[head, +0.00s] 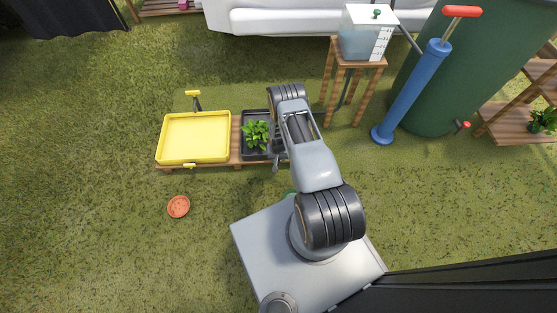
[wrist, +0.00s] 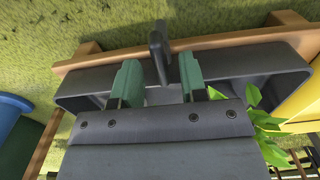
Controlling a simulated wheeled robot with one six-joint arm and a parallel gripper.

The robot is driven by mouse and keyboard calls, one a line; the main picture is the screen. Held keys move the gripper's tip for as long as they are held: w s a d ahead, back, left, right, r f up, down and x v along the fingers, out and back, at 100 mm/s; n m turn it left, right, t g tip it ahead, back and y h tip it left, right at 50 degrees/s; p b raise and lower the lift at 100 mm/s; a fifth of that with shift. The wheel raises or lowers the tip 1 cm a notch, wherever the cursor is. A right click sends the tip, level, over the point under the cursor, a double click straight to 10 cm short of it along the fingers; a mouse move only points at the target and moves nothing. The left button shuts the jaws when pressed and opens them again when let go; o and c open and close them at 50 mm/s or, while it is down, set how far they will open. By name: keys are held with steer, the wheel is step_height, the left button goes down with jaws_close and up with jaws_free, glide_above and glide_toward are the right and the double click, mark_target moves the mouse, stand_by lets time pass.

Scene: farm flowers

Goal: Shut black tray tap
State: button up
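The black tray (head: 246,150) sits on a low wooden stand beside the yellow tray (head: 229,135), with a green plant (head: 256,133) in it. My arm hides its right part. In the wrist view the black tray (wrist: 85,82) spans the frame. Its dark tap lever (wrist: 158,45) stands up at the tray's edge; in the head view a dark tap part (head: 276,162) shows at the near side. My gripper (wrist: 159,76) is open, with green fingertips apart on either side of the lever's line. I cannot tell whether they touch it.
A blue pump (head: 410,90) and a green barrel (head: 450,70) stand at the right. A water tank (head: 360,42) rests on a wooden stool (head: 345,85) behind. An orange disc (head: 178,206) lies on the grass.

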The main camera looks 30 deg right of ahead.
steer(key=shift+f, duration=0.25)
jaws_close()
stand_by(0.3)
